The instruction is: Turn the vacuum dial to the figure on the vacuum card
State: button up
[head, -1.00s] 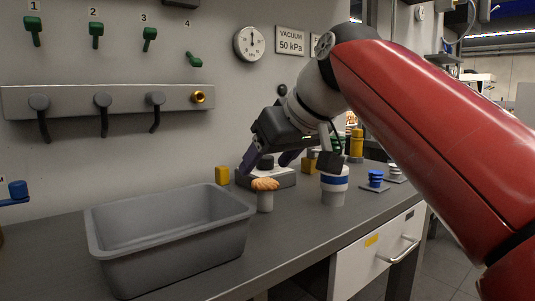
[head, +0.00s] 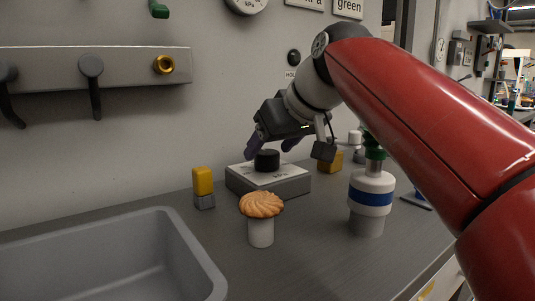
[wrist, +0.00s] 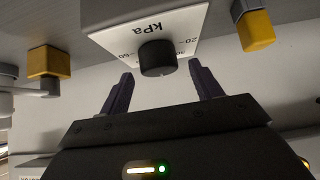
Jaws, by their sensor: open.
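The vacuum dial is a black knob (head: 267,157) on top of a grey box (head: 282,184) against the wall. In the wrist view the knob (wrist: 157,57) stands over a white face marked kPa, with 20 and 60 partly readable. The knob's pointer cannot be made out. My gripper (head: 270,147) is open at the knob; in the wrist view its purple fingers (wrist: 160,74) lie to either side, with the knob between and slightly beyond the tips, not gripped. The vacuum card (head: 305,4) is cut off at the top; earlier it read 50 kPa.
A pastry (head: 262,205) on a white stand is in front of the box. A yellow-and-grey block (head: 203,187) is left, a blue-banded white bottle (head: 371,196) right. A round gauge (head: 247,5) is cut off above.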

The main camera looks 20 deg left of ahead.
jog(key=shift+x, duration=1.35)
jog(key=c, duration=1)
jog(key=shift+o, duration=0.2)
jog(key=m+t+h+p, duration=0.2)
jog(key=m, duration=0.2)
jog(key=shift+a+r+h, duration=0.1)
jog(key=shift+h, duration=0.3)
jog(key=m+t+h+p, duration=0.1)
jog(key=m+h+p, duration=0.1)
jog(key=m+h, duration=0.1)
jog(key=shift+m, duration=1)
